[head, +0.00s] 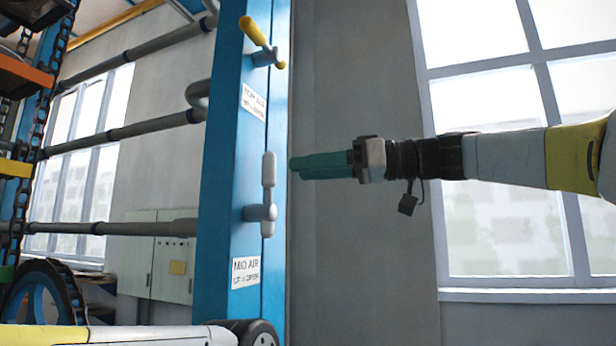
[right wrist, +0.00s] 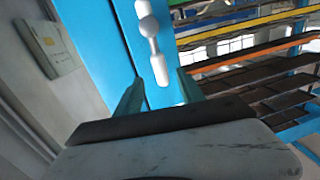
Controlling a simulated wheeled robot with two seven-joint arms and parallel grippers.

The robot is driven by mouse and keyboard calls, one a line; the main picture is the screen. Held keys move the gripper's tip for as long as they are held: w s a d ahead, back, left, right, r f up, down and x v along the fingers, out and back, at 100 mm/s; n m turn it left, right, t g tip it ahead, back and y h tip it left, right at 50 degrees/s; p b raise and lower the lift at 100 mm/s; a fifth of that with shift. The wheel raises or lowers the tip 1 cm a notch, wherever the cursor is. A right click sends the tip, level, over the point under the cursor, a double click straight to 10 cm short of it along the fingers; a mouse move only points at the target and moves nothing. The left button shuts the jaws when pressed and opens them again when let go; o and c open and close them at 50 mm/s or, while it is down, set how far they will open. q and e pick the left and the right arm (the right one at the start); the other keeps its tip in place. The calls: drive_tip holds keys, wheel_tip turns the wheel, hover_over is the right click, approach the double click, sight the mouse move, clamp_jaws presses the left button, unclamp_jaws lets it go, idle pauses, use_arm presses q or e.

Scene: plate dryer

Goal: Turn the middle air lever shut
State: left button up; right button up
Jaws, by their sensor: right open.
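The middle air lever (head: 269,170) is pale grey and stands upright on its pivot on the blue post, above a white label (head: 245,272) reading MID AIR. My right gripper (head: 292,166) comes in from the right with its green fingers pointing left, close to the lever's upper part. In the right wrist view the lever (right wrist: 147,27) has one end between the tips of the open green fingers (right wrist: 160,78). I cannot tell whether they touch it. My left gripper is not in view.
A yellow-handled top lever (head: 255,32) sits higher on the blue post (head: 222,190). Grey pipes (head: 130,131) run left from the post. A grey cabinet (head: 150,255) and a chain rack are at the left.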

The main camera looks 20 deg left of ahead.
sight(269, 183)
drive_tip(key=a, duration=0.5)
drive_tip(key=a+r, duration=0.1)
drive_tip(key=a, duration=0.2)
drive_tip(key=shift+s, duration=0.2)
drive_tip(key=shift+d, duration=0.1)
clamp_jaws()
idle(1.1)
